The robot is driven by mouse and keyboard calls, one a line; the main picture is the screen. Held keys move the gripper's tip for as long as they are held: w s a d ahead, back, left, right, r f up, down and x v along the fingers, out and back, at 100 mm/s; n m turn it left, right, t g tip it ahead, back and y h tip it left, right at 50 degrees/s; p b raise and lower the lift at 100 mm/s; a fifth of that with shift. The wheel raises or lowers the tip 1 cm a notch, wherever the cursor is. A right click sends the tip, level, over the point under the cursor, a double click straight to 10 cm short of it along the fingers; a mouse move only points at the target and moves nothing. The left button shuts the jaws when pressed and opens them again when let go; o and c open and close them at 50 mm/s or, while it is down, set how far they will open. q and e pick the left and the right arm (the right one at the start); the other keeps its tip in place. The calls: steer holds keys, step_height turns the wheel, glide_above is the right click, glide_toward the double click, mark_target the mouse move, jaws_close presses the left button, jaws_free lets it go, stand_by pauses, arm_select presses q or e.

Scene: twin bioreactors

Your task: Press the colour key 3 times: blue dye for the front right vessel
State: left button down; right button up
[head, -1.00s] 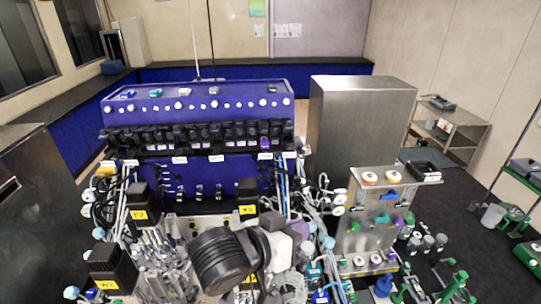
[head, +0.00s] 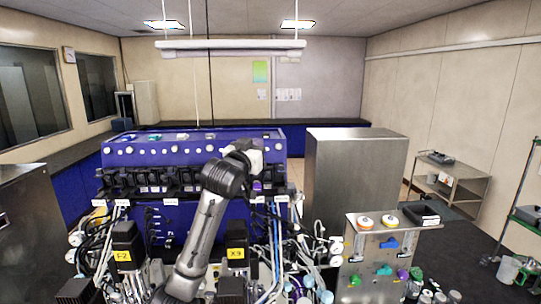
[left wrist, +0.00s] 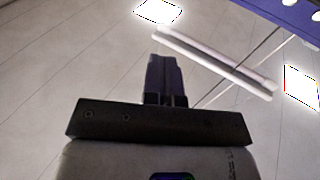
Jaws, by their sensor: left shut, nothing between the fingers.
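My left gripper (left wrist: 163,70) is shut and empty in the left wrist view, its dark fingers seen against the ceiling. In the head view the left arm rises from the bottom, and its wrist end (head: 243,158) is in front of the right part of the blue control cabinet (head: 190,152). Whether it touches the cabinet cannot be told. A row of dark pump units (head: 150,180) runs along the cabinet front. I cannot single out the colour key. Black motor heads with yellow labels (head: 235,254) stand in front; the vessels below are largely hidden. My right gripper is not in view.
A steel panel (head: 352,262) with coloured knobs stands at the right, and a large steel cabinet (head: 355,170) behind it. Tubes and cables crowd the front. A trolley (head: 455,182) stands farther right, with open dark floor nearby.

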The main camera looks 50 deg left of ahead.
arm_select(q)
steer(key=shift+a, duration=0.4)
steer(key=shift+w, duration=0.1)
steer(key=shift+w+a+f+p, duration=0.2)
steer(key=shift+w+a+f, duration=0.2)
steer(key=shift+w+a, duration=0.55)
steer(key=shift+w+a+f+p, duration=0.15)
steer(key=shift+w+a+f, duration=0.3)
steer(key=shift+a, duration=0.95)
steer(key=shift+w+a+f+p, duration=0.25)
steer(key=shift+w+a, duration=0.5)
steer(key=shift+a, duration=0.4)
steer(key=shift+a+f, duration=0.1)
steer(key=shift+w+a, duration=0.2)
